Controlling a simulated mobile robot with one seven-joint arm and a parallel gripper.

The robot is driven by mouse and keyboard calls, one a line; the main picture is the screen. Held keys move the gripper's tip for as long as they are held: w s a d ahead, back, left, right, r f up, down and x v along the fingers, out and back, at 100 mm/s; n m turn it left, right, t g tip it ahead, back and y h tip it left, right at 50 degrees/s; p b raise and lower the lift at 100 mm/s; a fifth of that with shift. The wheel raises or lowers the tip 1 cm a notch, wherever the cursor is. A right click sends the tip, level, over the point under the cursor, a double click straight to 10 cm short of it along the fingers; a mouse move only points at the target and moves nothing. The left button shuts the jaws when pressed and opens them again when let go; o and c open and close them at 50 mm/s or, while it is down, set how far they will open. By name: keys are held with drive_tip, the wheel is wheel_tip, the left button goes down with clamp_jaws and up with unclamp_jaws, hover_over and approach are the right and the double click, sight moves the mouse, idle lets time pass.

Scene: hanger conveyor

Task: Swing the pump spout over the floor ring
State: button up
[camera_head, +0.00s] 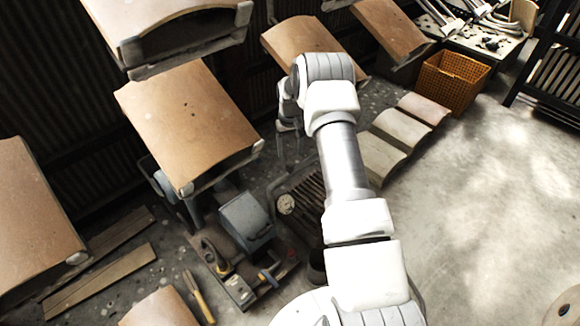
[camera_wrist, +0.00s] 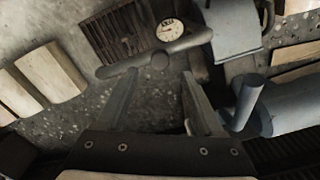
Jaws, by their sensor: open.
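My gripper (camera_wrist: 161,75) is open, with its two fingers apart in the wrist view. A grey bar with rounded ends (camera_wrist: 190,42) lies across, just beyond the fingertips; it may be the pump spout, but I cannot tell for sure. Whether the fingers touch it is unclear. A round dial gauge (camera_wrist: 170,30) shows just past the bar, and also in the head view (camera_head: 286,204). In the head view my gripper (camera_head: 289,140) is mostly hidden behind my wrist. A pale round thing (camera_head: 556,312) is cut off at the lower right; I cannot tell if it is the floor ring.
Tan panels (camera_head: 190,120) hang or stand at the left and back. A grey machine (camera_head: 245,222) and tools sit on the floor left of my arm. Curved pale slabs (camera_head: 401,130) and an orange crate (camera_head: 452,80) stand behind it.

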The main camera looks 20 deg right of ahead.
sight(290, 164)
wheel_tip(290, 164, down, 6)
drive_tip(key=shift+f+b, duration=0.2)
drive_tip(key=shift+b, duration=0.65)
clamp_jaws()
idle(0.9)
